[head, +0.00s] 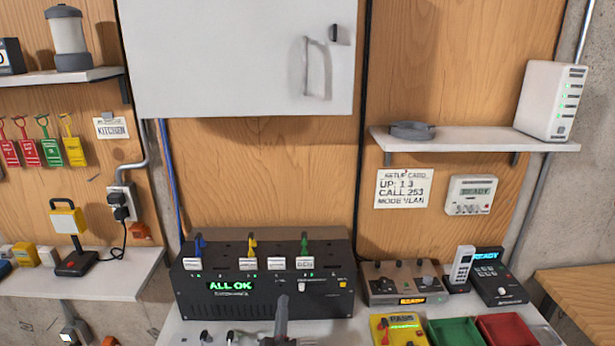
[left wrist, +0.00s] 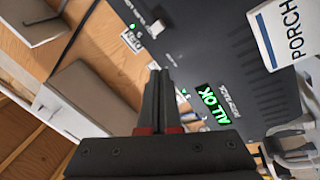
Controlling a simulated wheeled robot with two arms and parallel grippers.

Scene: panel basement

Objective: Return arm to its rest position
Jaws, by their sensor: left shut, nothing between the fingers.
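My left gripper (head: 282,302) shows at the bottom middle of the head view, in front of the black panel box (head: 330,302). Its fingers are together with nothing between them, as the left wrist view shows (left wrist: 160,78). The box carries a green "ALL OK" display (head: 233,286), which also shows in the left wrist view (left wrist: 212,104). Blue, yellow and green levers stand along the top of the box. Whether the fingers touch the box I cannot tell. My right gripper is not in view.
A grey cabinet (head: 230,55) hangs above the box. To the right are a control unit (head: 392,281), a yellow device (head: 398,330), a green tray (head: 455,331) and a red tray (head: 505,328). A shelf (head: 470,139) holds a white router (head: 551,100).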

